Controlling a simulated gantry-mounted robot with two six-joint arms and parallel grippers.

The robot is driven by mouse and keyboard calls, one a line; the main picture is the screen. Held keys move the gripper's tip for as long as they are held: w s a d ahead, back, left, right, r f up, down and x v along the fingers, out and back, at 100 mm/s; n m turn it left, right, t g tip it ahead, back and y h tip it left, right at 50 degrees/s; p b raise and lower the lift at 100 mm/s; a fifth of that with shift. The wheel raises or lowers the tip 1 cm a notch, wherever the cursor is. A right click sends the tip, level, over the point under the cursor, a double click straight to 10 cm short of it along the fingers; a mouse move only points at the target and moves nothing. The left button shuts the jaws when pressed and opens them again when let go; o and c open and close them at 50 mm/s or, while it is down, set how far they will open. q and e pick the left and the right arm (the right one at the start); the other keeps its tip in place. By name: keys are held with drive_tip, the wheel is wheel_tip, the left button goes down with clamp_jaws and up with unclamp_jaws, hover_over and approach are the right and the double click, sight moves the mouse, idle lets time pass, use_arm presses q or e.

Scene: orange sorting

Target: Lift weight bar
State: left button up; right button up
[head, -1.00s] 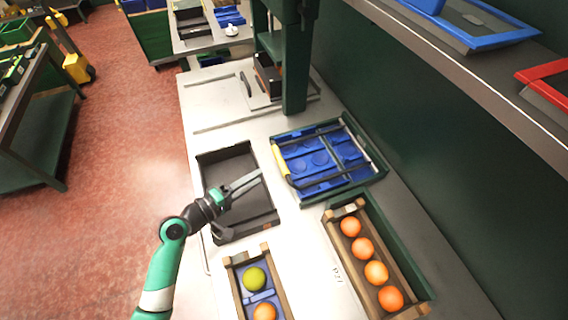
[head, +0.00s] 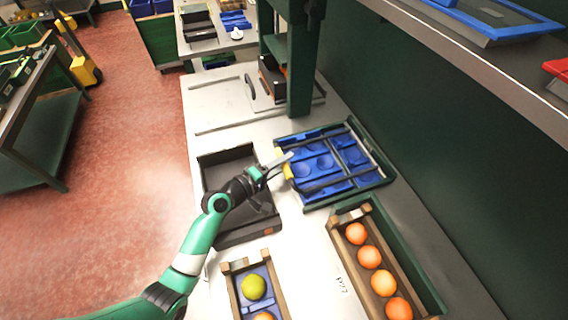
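The weight bar is a dark frame (head: 369,149) lying over a blue tray (head: 352,157) with round hollows. Its yellow grip (head: 287,172) is at the tray's left side. My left gripper (head: 281,164) is at this yellow grip, its fingers reaching over or beside it and hiding part of it. I cannot tell whether the fingers are open or closed on the grip. The bar appears to rest at tray level. My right gripper is not in view.
A black open bin (head: 226,169) lies under my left forearm. A wooden crate (head: 340,250) of oranges stands at the lower right, and a smaller crate (head: 233,287) with green and orange fruit is at bottom centre. A green post (head: 303,70) rises behind the tray.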

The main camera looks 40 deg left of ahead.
use_arm(q)
clamp_jaws()
idle(1.4)
